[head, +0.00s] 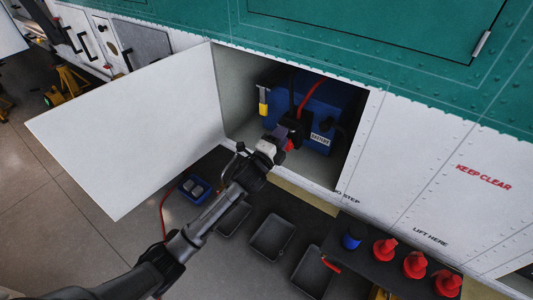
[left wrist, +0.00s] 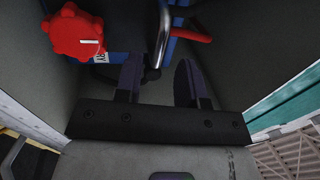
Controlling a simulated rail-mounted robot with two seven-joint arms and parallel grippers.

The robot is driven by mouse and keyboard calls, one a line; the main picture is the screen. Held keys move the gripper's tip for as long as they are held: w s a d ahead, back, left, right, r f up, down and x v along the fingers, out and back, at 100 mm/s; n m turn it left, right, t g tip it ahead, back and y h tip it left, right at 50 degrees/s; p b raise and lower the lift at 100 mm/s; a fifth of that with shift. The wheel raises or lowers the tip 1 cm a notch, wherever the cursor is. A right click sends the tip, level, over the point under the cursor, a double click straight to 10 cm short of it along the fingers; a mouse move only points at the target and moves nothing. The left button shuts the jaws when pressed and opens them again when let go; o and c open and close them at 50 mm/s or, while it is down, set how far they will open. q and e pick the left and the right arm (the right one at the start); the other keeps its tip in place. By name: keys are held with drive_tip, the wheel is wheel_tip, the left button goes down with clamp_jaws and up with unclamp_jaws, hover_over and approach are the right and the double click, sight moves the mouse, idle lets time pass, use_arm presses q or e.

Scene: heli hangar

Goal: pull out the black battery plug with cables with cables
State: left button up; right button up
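The black battery plug (head: 297,128) sits against the front of the blue battery (head: 320,107), inside the open compartment. A red cable (head: 308,94) and a dark cable run up from it. A red knob (left wrist: 78,32) shows by the plug, at the upper left of the left wrist view. My left gripper (head: 278,137) reaches into the opening just in front of the plug and partly covers it. In the left wrist view its two fingers (left wrist: 158,80) stand apart, with a silver bar (left wrist: 164,34) between or just beyond them. I cannot tell contact. My right gripper is out of view.
The compartment door (head: 130,130) stands open on the left. A yellow-handled item (head: 263,100) hangs left of the battery. Below are grey trays (head: 272,238), a blue box (head: 195,189) and a dark bench with red bottles (head: 415,264) and a blue cap (head: 352,237).

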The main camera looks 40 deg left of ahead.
use_arm(q)
drive_tip(key=p+v, duration=0.1)
drive_tip(key=v, duration=0.9)
drive_tip(key=shift+s, duration=0.2)
